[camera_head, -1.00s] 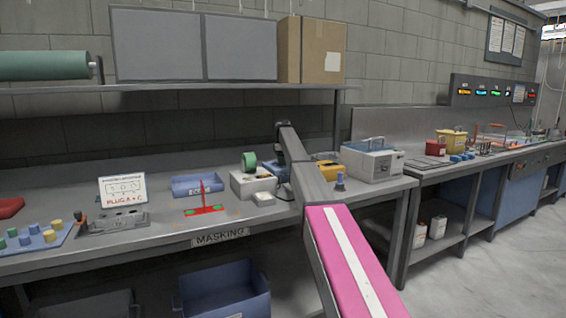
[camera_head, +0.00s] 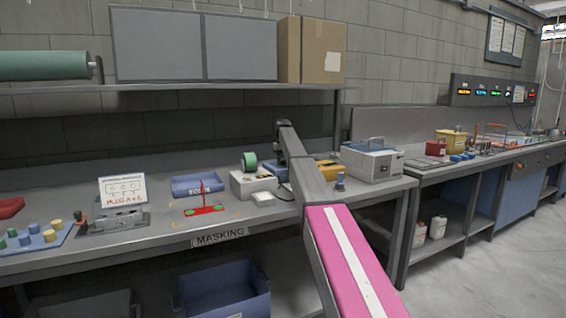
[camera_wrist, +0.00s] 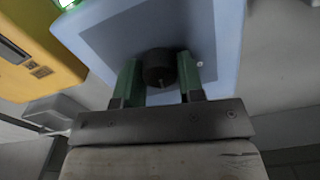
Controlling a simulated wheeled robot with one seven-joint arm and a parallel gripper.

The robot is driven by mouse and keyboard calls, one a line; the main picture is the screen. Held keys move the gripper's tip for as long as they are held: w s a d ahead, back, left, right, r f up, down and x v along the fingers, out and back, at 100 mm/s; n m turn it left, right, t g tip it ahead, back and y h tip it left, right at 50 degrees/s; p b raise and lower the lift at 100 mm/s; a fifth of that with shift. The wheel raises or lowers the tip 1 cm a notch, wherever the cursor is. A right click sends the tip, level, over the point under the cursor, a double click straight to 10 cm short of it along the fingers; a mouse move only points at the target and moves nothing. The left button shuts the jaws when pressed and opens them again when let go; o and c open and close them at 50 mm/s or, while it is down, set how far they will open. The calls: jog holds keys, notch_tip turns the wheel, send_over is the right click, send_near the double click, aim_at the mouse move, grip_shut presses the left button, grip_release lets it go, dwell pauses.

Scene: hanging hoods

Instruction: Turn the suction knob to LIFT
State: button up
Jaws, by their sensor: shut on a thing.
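In the wrist view, a dark round knob (camera_wrist: 159,62) stands out from the grey-blue face of a pale blue box (camera_wrist: 95,25). A small yellowish mark shows on the knob's near side. A small white dot sits on the panel to the right of the knob. My gripper (camera_wrist: 159,75) has its two green fingers on either side of the knob and is shut on it. I cannot read any LIFT label. In the head view, my arm hides the gripper and the knob; part of a blue box (camera_head: 273,171) shows just left of the arm.
A yellow box (camera_wrist: 35,50) stands close on the left in the wrist view. In the head view, a white tape dispenser (camera_head: 248,184) is left of my arm, and a grey-white machine (camera_head: 371,163) is to the right. A shelf (camera_head: 190,88) runs above the bench.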

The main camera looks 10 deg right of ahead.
aim_at(283, 161)
jog(key=m, duration=0.5)
jog(key=shift+m, duration=2.4)
jog(key=o, duration=0.9)
jog(key=shift+r, duration=0.15)
notch_tip(283, 161, up, 10)
jog(key=shift+r, duration=0.25)
